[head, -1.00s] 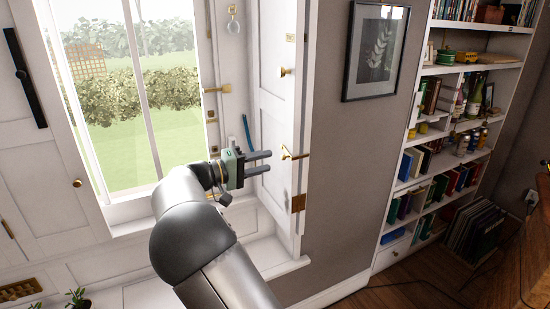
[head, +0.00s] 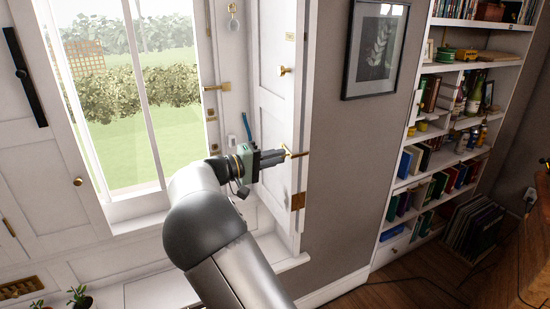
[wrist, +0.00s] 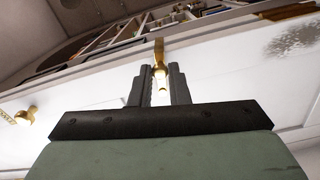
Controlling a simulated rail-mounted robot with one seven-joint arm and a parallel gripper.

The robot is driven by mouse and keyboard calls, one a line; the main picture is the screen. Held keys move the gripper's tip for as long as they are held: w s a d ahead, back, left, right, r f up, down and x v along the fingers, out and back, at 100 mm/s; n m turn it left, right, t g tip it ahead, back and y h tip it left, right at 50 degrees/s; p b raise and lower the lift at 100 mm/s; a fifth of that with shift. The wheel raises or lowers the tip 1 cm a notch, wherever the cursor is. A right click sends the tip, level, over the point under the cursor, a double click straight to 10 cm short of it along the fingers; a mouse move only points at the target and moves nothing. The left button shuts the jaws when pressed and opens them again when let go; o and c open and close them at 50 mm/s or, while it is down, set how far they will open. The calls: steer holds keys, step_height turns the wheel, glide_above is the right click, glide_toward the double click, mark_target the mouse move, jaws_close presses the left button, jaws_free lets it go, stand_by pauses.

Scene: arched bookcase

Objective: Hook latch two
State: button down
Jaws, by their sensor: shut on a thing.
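A brass latch (head: 300,154) is mounted near the outer edge of the white shutter panel (head: 273,110) to the right of the window. My gripper (head: 285,156) reaches it from the left, and its two dark fingers are shut on the latch. In the wrist view, the latch (wrist: 159,48) runs down between the fingertips of my gripper (wrist: 160,75). The fingers hide part of the latch in the head view. Which latch is number two cannot be told from a label.
Another brass fitting (head: 218,87) is on the window frame. A framed picture (head: 376,50) hangs on the grey wall, with a bookcase (head: 450,130) farther right.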

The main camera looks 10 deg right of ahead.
steer(key=shift+r+n+p, duration=0.5)
steer(key=shift+n+p, duration=0.25)
steer(key=shift+n, duration=0.45)
steer(key=c, duration=1.4)
jaws_free()
steer(key=shift+s, duration=0.1)
steer(key=b+v, duration=0.2)
steer(key=v, duration=1.5)
steer(key=shift+s+a, duration=0.1)
steer(key=shift+a, duration=0.1)
